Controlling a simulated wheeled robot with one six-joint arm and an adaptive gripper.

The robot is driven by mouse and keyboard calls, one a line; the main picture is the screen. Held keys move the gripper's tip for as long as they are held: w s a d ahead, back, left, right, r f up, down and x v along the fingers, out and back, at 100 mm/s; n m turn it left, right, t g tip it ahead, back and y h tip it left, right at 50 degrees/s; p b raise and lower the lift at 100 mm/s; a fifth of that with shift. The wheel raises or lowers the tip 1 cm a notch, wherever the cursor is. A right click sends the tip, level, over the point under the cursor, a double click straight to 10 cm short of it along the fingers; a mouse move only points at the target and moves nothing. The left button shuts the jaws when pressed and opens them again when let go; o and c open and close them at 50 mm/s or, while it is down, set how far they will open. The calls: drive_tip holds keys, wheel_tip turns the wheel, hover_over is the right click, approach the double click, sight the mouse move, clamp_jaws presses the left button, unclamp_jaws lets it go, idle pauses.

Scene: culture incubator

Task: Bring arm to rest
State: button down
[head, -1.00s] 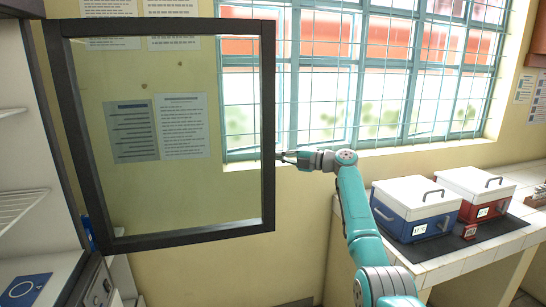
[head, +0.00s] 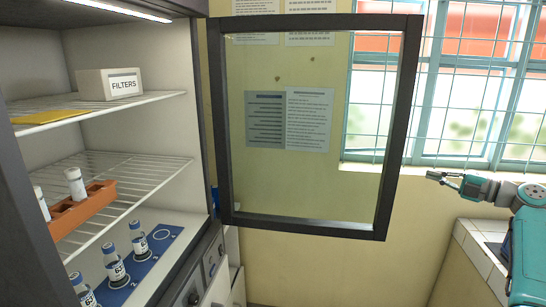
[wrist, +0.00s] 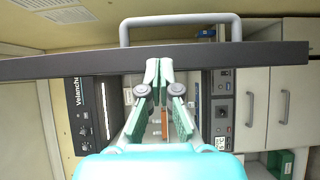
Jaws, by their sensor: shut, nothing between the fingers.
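My gripper (head: 429,175) is at the right side of the head view, shut and empty. It points left toward the free edge of the open glass door (head: 402,120), with a small gap in the picture between them. In the wrist view my gripper (wrist: 159,66) has its green finger pads together at the tips. The door's dark frame (wrist: 60,66) crosses that view just ahead of the fingers, with a grey handle (wrist: 180,20) beyond it. I cannot tell whether the fingers touch the frame. Most of my arm is cut off at the head view's right edge.
A tiled counter (head: 470,250) stands at right. A barred window (head: 470,90) is behind.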

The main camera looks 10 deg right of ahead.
drive_tip(key=s+a+f+m+h, duration=0.15)
drive_tip(key=a+f+m, duration=0.4)
drive_tip(key=f, duration=0.85)
drive_tip(key=a+f+m+h, duration=0.35)
drive_tip(key=a+f, duration=0.25)
drive_tip(key=f, duration=0.9)
drive_tip(key=s+a+f+m+g+h, duration=0.1)
drive_tip(key=s+a+f+m+h, duration=0.1)
drive_tip(key=s+a+f+m, duration=0.55)
drive_tip(key=s+a+f+m+h, duration=0.15)
drive_tip(key=s+a+f, duration=0.35)
drive_tip(key=s+f, duration=0.6)
drive_tip(key=s+a+f+m+h, duration=0.15)
drive_tip(key=s+a, duration=0.25)
drive_tip(key=s, duration=0.8)
drive_tip(key=s+a+f+m+h, duration=0.1)
drive_tip(key=s+a+m+h, duration=0.2)
drive_tip(key=s, duration=0.9)
drive_tip(key=s+a+r+m+y, duration=0.1)
drive_tip(key=s+a+r, duration=0.1)
drive_tip(key=s+r, duration=0.7)
drive_tip(key=s+a+r+m+t+y, duration=0.1)
drive_tip(key=s+a+r, duration=0.2)
drive_tip(key=s+r, duration=0.6)
drive_tip(key=shift+s+m, duration=0.35)
drive_tip(key=shift+s, duration=0.1)
